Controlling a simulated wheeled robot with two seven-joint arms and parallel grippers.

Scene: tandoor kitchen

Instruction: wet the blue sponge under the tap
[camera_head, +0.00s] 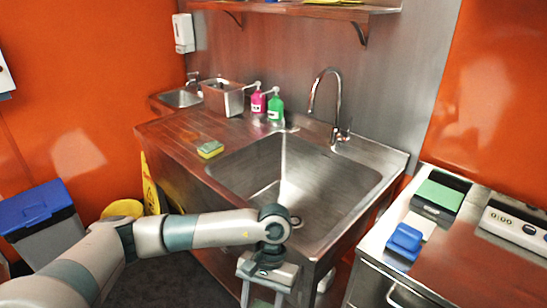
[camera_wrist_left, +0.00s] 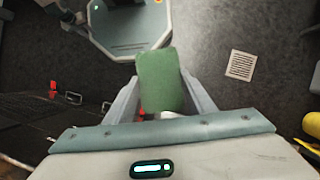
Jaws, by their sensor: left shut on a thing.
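My left gripper (camera_head: 265,285) is in front of the sink's front edge, pointing down. In the left wrist view, its fingers are shut on a green block (camera_wrist_left: 160,80), held above the dark floor. A blue sponge-like block (camera_head: 404,241) lies on the steel counter at the right, apart from my gripper. A sponge with a yellow side and a green side (camera_head: 210,149) lies on the drainboard left of the basin. The curved tap (camera_head: 338,95) stands behind the empty-looking basin (camera_head: 285,185); no water shows. My right gripper is not in view.
Pink (camera_head: 258,102) and green (camera_head: 275,108) soap bottles stand behind the basin. A green-topped box (camera_head: 440,193) and a white scale (camera_head: 515,222) are on the right counter. A blue-lidded bin (camera_head: 38,205) and yellow floor sign (camera_head: 150,185) stand at the left.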

